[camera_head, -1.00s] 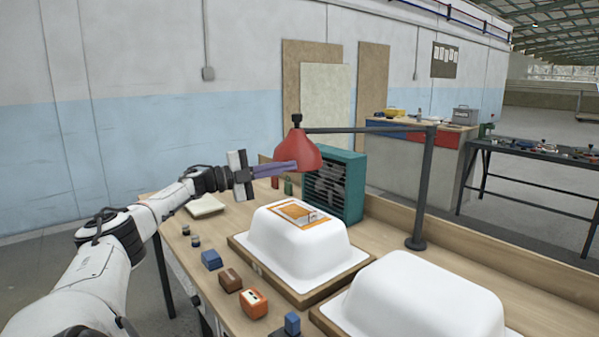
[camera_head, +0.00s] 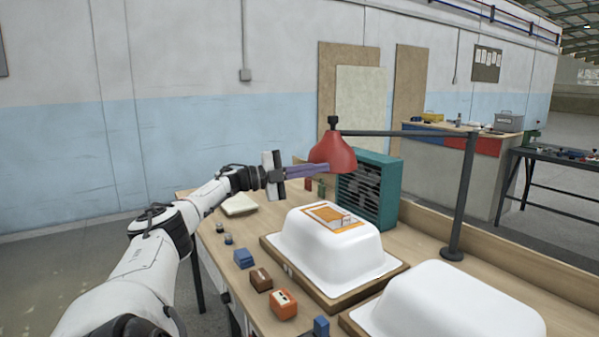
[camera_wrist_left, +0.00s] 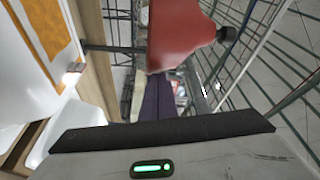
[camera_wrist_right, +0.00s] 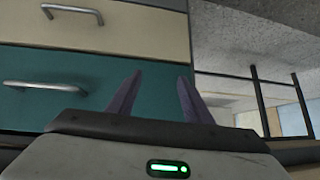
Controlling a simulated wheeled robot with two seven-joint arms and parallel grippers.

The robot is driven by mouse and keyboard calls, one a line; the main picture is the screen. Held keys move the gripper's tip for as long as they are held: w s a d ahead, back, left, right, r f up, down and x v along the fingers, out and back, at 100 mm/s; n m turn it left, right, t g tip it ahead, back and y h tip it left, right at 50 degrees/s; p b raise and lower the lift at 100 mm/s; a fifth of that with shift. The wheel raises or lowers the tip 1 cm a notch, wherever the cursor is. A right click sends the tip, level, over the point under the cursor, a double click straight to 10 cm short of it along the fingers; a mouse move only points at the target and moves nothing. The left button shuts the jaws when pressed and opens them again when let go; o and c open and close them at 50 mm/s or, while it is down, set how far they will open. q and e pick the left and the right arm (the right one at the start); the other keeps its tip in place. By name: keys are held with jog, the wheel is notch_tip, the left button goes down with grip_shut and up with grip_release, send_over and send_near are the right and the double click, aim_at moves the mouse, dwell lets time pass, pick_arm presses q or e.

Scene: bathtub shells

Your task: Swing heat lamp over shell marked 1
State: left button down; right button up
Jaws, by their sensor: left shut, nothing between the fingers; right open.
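The red heat lamp (camera_head: 333,153) hangs from a dark arm on an upright post (camera_head: 462,200). In the head view it appears above the far edge of a white shell (camera_head: 322,258) with an orange-framed patch on top; I cannot read a number there. A second white shell (camera_head: 455,305) lies nearer, at right. My left gripper (camera_head: 318,170) is shut and empty, its purple fingers at the lamp shade's left lower side; contact is unclear. The left wrist view shows the red shade (camera_wrist_left: 175,38) close beyond the fingers. My right gripper (camera_wrist_right: 160,76) is open and empty before drawers.
A teal fan heater (camera_head: 368,195) stands behind the lamp. Blue, brown and orange blocks (camera_head: 283,303) lie along the bench's left edge. The drawers (camera_wrist_right: 60,75) facing my right gripper have metal handles. Bare bench top lies around the post.

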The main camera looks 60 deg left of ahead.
pick_arm(q)
jog(key=r+p+v, duration=0.1)
jog(key=p+v, duration=0.5)
jog(key=v, duration=0.4)
jog(key=shift+f, duration=0.4)
jog(key=shift+s, duration=0.2)
